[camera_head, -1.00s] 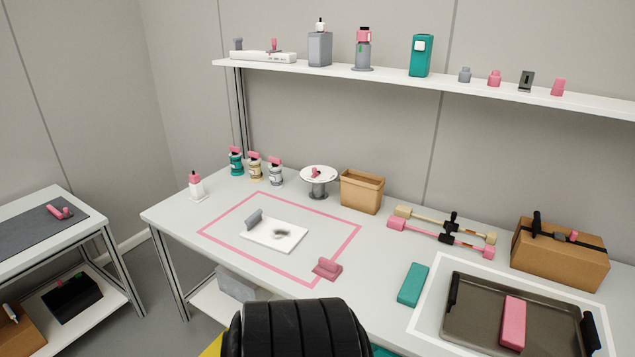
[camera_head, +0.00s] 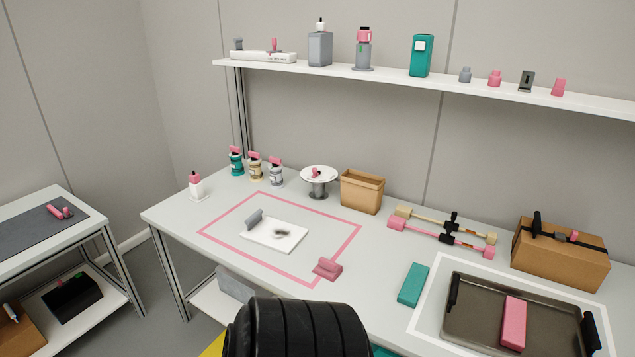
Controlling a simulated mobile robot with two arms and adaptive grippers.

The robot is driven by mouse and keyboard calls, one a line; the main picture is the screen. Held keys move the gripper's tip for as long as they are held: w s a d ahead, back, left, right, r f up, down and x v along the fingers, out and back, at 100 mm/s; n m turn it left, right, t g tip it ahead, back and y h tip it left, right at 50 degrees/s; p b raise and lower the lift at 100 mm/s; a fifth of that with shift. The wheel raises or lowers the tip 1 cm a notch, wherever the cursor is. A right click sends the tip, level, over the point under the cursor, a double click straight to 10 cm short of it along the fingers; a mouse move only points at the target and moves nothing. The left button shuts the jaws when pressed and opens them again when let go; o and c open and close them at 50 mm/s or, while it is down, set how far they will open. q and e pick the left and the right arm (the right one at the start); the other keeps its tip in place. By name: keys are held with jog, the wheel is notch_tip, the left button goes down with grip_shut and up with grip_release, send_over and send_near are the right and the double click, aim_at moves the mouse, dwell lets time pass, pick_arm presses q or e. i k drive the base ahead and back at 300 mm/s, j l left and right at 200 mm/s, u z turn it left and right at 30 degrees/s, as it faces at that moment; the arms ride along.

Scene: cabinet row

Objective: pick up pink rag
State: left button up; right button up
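A small pink rag-like piece (camera_head: 328,268) lies folded at the front right corner of the pink square outline on the table (camera_head: 170,216). A longer pink block (camera_head: 513,323) lies in the dark tray at the right. I cannot tell for certain which pink thing is the rag. Neither of my grippers shows; a black ribbed arm part of mine stands at the bottom middle, in front of the table.
The dark tray (camera_head: 475,328) and a teal block (camera_head: 413,285) are at the right. A brown bin (camera_head: 362,191), a round stand (camera_head: 318,187), small jars (camera_head: 255,170) and pink-and-tan bars (camera_head: 440,239) line the back. A shelf (camera_head: 400,79) runs above. Table surface around the outline is mostly clear.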

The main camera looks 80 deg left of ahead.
aim_at(325, 269)
jog(key=u, duration=2.5)
